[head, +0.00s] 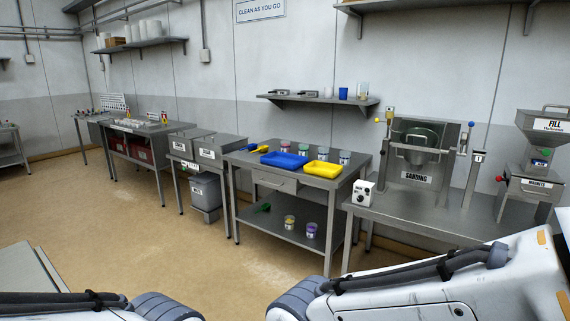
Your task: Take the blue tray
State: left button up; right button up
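The blue tray (284,160) lies on the top of a steel table (258,174) in the middle of the head view. A yellow tray (323,170) sits just to its right, near the table's front right corner. Parts of my two arms show along the bottom edge, at left and right, well short of the table. Neither of my grippers is in the picture. Nothing touches the blue tray from above.
Several small jars (322,153) stand behind the trays, and blue and yellow scoops (258,147) lie to the left. A sanding machine (418,148) and a hopper (541,130) stand on the right bench. The floor (190,245) before the table is clear.

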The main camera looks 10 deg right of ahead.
aim_at(291, 162)
jog(key=u, duration=0.05)
jog(key=i, duration=4.25)
jog(key=u, duration=1.5)
jog(key=i, duration=0.9)
jog(key=z, duration=1.95)
